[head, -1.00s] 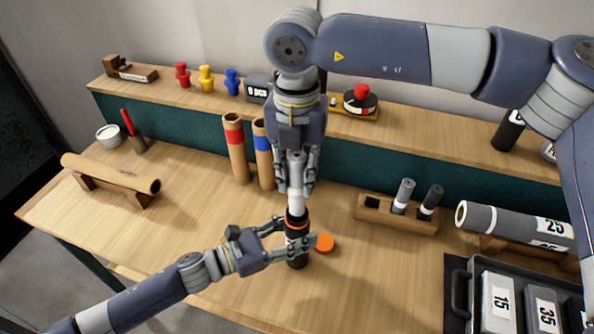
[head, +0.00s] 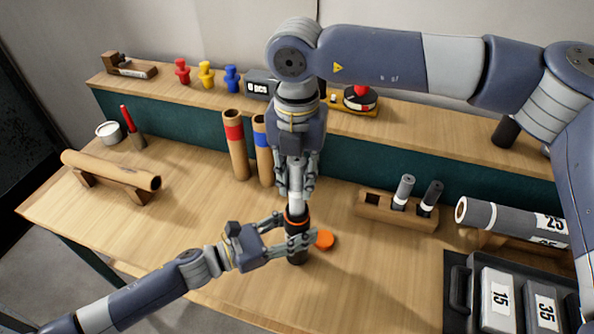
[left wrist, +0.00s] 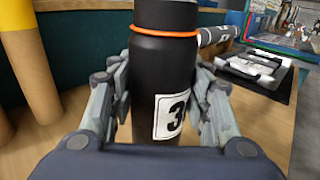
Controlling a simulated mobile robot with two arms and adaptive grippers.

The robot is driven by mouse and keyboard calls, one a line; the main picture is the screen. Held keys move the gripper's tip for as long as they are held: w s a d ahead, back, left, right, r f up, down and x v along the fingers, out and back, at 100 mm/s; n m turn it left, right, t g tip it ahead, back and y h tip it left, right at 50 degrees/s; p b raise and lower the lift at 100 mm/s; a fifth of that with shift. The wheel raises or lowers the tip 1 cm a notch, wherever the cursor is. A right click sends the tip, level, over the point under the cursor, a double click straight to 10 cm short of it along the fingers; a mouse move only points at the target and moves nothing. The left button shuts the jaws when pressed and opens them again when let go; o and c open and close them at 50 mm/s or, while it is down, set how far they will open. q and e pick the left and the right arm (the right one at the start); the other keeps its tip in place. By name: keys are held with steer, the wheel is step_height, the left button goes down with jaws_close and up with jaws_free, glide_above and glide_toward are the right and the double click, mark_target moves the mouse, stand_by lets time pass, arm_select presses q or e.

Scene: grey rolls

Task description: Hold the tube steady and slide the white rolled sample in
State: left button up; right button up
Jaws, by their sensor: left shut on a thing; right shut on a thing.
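The black tube (head: 297,257) stands upright on the bench, with an orange ring near its top. My left gripper (head: 297,238) is shut around its body. In the left wrist view the tube (left wrist: 163,68) is between the fingers (left wrist: 161,85), with a white label showing a 3; its mouth is out of frame. My right gripper (head: 297,182) is straight above, pointing down, shut on the white rolled sample (head: 296,204). Only a short white length shows between the right fingers and the tube. The sample's lower end is hidden, seemingly inside the tube.
An orange cap (head: 325,240) lies just right of the tube. A wooden rack (head: 372,203) holds grey rolls to the right. A dark case (head: 459,290) sits front right.

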mark_target(297, 159)
steer(key=shift+f, duration=2.55)
steer(key=o, duration=1.1)
steer(key=shift+o, duration=0.2)
step_height(297, 159, up, 12)
arm_select(q)
steer(key=o, duration=1.2)
